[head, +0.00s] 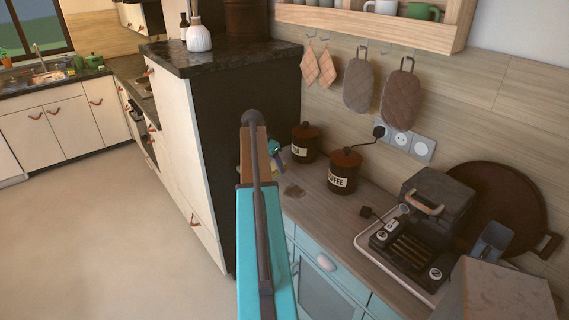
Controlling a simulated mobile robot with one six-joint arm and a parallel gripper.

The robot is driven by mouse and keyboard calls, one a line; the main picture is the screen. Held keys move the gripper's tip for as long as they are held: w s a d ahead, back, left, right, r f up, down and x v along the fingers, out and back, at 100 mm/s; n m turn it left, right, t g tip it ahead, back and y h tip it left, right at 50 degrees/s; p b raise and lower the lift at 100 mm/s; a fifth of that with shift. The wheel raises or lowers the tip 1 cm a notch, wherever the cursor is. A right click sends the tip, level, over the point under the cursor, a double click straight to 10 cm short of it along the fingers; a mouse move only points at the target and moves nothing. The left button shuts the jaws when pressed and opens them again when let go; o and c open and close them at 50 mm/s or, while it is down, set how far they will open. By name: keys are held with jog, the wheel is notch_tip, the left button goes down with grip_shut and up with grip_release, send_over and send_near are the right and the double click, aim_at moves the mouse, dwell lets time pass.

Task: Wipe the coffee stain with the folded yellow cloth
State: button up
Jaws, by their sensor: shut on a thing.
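The coffee stain (294,191) is a small brown patch on the wooden counter, in front of the canisters. My gripper (277,155) shows only in part, just past the right edge of my turquoise arm, above the counter to the left of and behind the stain. It is shut on the folded yellow cloth (273,169), of which only a small sliver shows. My arm hides the rest of the cloth. I cannot tell whether the cloth touches the counter.
Two dark canisters with wooden lids, one marked coffee (343,178), stand behind the stain. A tall dark-sided cabinet (235,130) borders the counter's left end. Mitts (400,100) hang above.

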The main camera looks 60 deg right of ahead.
aim_at(285, 164)
jog(key=shift+m, duration=0.6)
jog(key=s+d, duration=0.2)
jog(key=s, duration=0.1)
jog(key=shift+s+d+f, duration=0.2)
jog(key=shift+s+d, duration=0.1)
jog(key=shift+f, duration=0.1)
